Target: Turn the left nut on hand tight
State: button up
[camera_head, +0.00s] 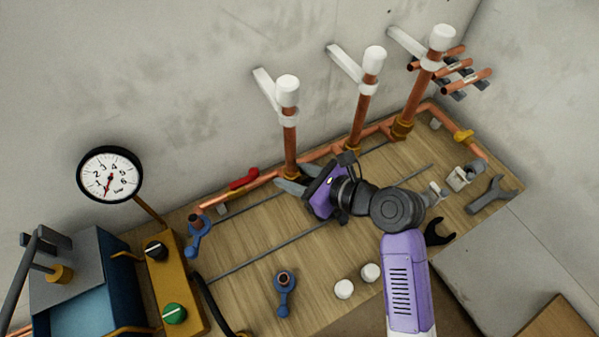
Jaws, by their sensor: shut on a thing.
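Three upright copper pipes with white caps stand along the back of the wooden bench. My gripper (290,187) is at the foot of the left pipe (290,150), with its grey fingers closed around the spot where the left nut sits. The left nut itself is hidden by the fingers. The middle pipe (361,115) has a brass nut (352,149) at its foot, and the right pipe (419,95) has a brass nut (402,130) too. The purple wrist reaches in from the right, low over the bench.
A red handle (243,180) lies on the copper line left of my gripper. Blue-handled pieces (197,236) (283,298), white caps (344,289), a grey wrench (490,195) and a black wrench (437,235) lie on the bench. A gauge (110,175) and blue box (95,285) stand left.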

jog(key=shift+m+t+h+p, duration=0.6)
jog(key=shift+m+t+p, duration=0.3)
jog(key=shift+p, duration=1.35)
jog(key=o, duration=1.1)
jog(key=shift+o, duration=0.2)
jog(key=p+v, duration=0.2)
jog(key=v, duration=0.1)
jog(key=shift+w+a+r+p, duration=0.1)
jog(key=shift+r+p, duration=0.05)
jog(key=shift+p, duration=0.15)
jog(key=v, duration=0.7)
